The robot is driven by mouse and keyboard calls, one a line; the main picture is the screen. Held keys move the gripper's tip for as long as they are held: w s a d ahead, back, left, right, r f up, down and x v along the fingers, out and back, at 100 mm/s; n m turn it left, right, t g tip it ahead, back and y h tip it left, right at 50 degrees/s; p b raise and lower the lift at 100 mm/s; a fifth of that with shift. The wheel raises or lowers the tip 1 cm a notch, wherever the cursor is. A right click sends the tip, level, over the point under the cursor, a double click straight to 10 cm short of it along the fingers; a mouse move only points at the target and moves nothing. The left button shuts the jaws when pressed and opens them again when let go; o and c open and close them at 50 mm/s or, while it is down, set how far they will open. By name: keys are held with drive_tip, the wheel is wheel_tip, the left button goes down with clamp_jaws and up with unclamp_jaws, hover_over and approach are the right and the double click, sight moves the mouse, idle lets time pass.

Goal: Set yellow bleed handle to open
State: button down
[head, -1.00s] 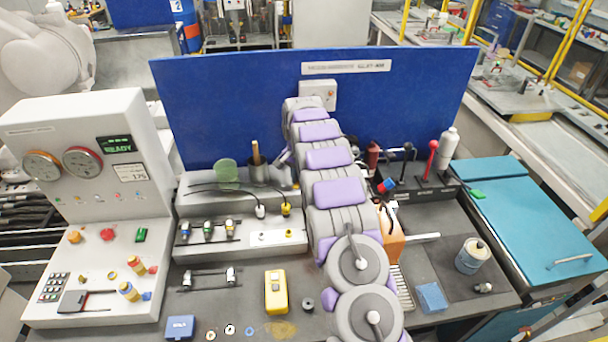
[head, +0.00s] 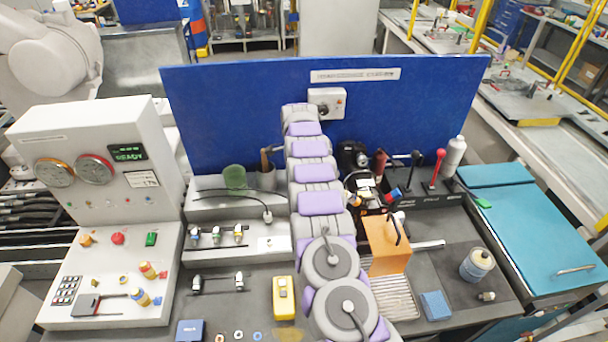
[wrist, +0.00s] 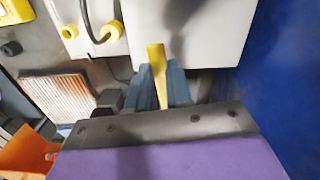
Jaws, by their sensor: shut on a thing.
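The yellow handle (wrist: 158,76) shows in the wrist view as a flat yellow bar that sticks out in front of a white surface (wrist: 185,30). My gripper (wrist: 162,82) has blue-grey fingers on either side of it and is shut on it. The handle's base and pivot are hard to make out. In the head view my grey and purple arm reaches toward the blue back panel (head: 230,110) and hides the handle and my gripper.
A grey box (head: 327,100) with a dark knob is on the blue panel, close to my arm's far end. An orange block (head: 388,248) and a ribbed tray (head: 392,297) lie right of my arm. The grey console (head: 110,190) stands left. A yellow device (head: 284,297) lies in front.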

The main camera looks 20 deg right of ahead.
drive_tip(key=shift+w+m, duration=0.2)
drive_tip(key=shift+m, duration=0.1)
idle(0.4)
drive_tip(key=c, duration=1.2)
unclamp_jaws()
drive_tip(key=shift+w+f, duration=0.1)
drive_tip(key=shift+o, duration=0.9)
drive_tip(key=shift+r, duration=0.2)
wheel_tip(320, 180, up, 17)
drive_tip(key=p, duration=0.7)
